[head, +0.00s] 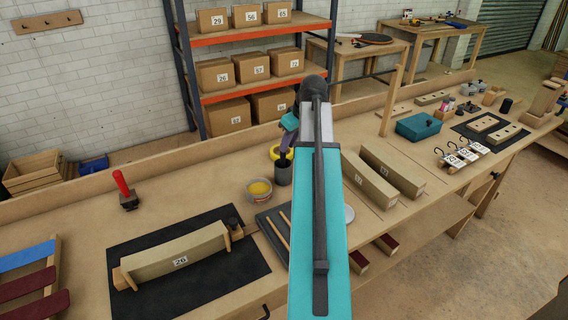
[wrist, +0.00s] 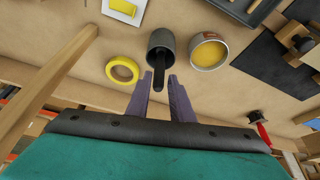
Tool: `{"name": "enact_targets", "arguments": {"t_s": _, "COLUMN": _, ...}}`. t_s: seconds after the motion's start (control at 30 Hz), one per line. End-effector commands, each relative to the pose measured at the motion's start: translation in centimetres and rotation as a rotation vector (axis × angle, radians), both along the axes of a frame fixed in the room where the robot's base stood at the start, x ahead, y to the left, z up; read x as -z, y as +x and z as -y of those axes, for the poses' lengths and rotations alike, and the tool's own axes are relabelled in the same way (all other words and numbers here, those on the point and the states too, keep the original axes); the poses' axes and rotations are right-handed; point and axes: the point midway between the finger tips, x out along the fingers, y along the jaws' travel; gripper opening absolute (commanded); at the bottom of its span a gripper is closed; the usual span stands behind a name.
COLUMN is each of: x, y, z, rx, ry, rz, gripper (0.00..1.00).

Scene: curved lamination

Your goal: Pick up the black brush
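The black brush (wrist: 160,72) stands in a dark cylindrical cup (wrist: 161,40), its handle pointing towards my gripper in the wrist view. My gripper (wrist: 160,80) has two purple fingers, spread apart. The handle shows between the fingertips, with a gap visible on each side. In the head view my gripper (head: 285,149) is just above the dark cup (head: 283,173). There the brush cannot be made out behind the fingers and arm.
A yellow tape roll (wrist: 122,69) and a bowl of yellow liquid (wrist: 209,52) stand close to the cup. A dark tray with sticks (head: 271,238) lies in front. A red-handled tool (head: 122,185) stands left, and a curved wooden piece (head: 175,254) lies on a black mat (head: 235,268).

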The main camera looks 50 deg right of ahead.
Motion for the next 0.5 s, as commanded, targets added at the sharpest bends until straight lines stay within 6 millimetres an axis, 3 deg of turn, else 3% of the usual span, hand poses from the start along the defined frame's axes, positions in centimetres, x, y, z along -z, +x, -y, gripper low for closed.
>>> {"name": "enact_targets", "arguments": {"t_s": 0.23, "x": 2.1, "y": 0.8, "z": 0.1, "rx": 0.001, "ry": 0.001, "rz": -0.001, "gripper": 0.2}}
{"name": "enact_targets", "arguments": {"t_s": 0.5, "x": 2.6, "y": 1.0, "z": 0.1, "rx": 0.001, "ry": -0.001, "rz": 0.0, "gripper": 0.2}}
